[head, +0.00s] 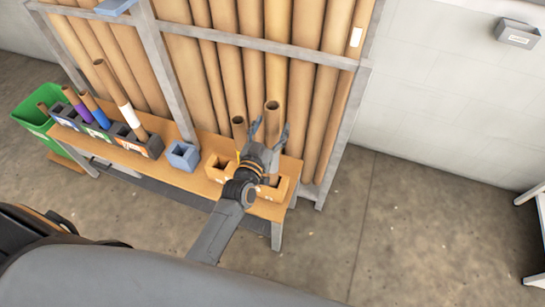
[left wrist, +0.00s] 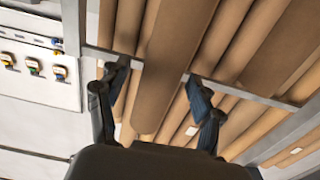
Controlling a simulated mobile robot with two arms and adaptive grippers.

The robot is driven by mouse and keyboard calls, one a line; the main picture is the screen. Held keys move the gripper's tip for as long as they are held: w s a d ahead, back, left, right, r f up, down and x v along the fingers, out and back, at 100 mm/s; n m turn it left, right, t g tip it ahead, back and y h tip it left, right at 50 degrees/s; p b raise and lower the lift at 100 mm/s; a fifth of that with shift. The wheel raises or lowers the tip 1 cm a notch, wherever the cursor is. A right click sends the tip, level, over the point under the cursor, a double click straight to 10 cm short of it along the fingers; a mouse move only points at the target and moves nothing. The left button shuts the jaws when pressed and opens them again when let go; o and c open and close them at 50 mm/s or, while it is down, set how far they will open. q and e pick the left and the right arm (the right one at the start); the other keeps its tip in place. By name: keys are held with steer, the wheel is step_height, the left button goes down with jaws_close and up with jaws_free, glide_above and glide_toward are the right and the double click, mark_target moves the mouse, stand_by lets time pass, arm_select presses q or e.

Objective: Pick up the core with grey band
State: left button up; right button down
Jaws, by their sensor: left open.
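My left gripper (head: 270,132) is open over the right end of the bench, fingers pointing up and away in the head view. A plain brown core (head: 272,112) shows its open top between the fingertips; its lower part is hidden by the gripper. Another brown core (head: 238,128) stands just left of it. In the left wrist view the open fingers (left wrist: 157,100) have a wide brown tube (left wrist: 167,70) between them in the picture; I cannot tell if it is within reach. No grey band is clearly visible. My right gripper is not in view.
The wooden bench (head: 195,182) carries a blue-grey holder (head: 182,155), a tan holder (head: 220,168) and dark holders with a white-banded core (head: 130,116), a purple-banded core (head: 77,105) and a blue-banded core (head: 97,113). A green bin (head: 35,112) stands left. A rack of tall tubes (head: 305,85) stands behind.

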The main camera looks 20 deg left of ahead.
arm_select(q)
steer(key=shift+w, duration=0.6)
steer(key=shift+s, duration=0.1)
steer(key=c, duration=1.4)
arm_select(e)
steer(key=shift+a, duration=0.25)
arm_select(q)
steer(key=shift+r, duration=0.25)
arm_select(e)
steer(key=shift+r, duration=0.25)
